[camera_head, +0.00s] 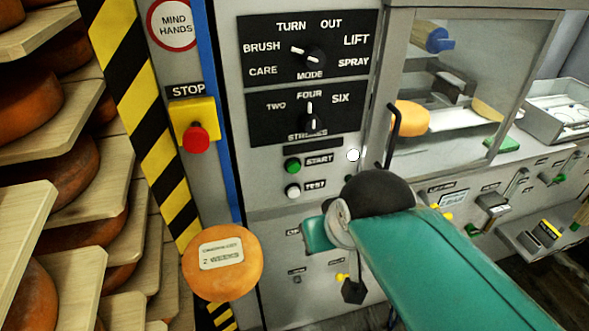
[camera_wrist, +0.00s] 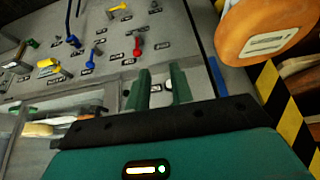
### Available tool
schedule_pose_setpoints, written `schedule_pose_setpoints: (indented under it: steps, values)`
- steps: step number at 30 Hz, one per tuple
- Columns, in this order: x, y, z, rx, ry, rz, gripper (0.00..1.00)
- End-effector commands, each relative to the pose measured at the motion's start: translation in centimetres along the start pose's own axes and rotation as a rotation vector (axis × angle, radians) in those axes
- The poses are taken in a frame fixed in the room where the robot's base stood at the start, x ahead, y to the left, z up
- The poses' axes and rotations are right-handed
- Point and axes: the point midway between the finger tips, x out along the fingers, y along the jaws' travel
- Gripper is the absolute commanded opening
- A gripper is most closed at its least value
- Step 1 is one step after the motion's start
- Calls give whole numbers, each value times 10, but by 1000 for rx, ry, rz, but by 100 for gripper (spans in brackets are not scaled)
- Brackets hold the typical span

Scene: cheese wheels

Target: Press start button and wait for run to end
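The green START button (camera_head: 293,165) is on the grey machine panel, above the white TEST button (camera_head: 293,191). A white round spot (camera_head: 353,155) shows right of the START label. My teal arm reaches in from the lower right, with its end below the buttons; the fingers cannot be made out clearly there. In the wrist view, my gripper (camera_wrist: 160,88) has its two green fingers apart, with nothing held. A small white knob or button (camera_wrist: 169,84) shows between them, beyond the tips. I cannot make out the START button in the wrist view.
A red STOP button (camera_head: 196,138) on a yellow box is at left. MODE (camera_head: 314,57) and STROKES (camera_head: 313,122) dials sit above. A labelled cheese wheel (camera_head: 222,280) stands near the panel's lower left. Shelves of cheese fill the left; a glazed chamber (camera_head: 470,90) is at right.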

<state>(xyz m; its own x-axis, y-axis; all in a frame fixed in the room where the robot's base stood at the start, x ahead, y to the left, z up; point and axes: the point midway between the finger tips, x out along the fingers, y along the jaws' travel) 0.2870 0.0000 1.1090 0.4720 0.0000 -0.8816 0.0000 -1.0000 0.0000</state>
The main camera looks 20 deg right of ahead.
Motion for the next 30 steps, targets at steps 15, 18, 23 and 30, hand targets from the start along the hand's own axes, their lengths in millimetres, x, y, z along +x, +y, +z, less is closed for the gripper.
schedule_pose_setpoints:
  steps: [15, 18, 23, 30]
  values:
    - [0, 0, 0, 0, 0, 0, 0]
    - [0, 0, 0, 0, 0, 0, 0]
    - [0, 0, 0, 0, 0, 0, 0]
    - [0, 0, 0, 0, 0, 0, 0]
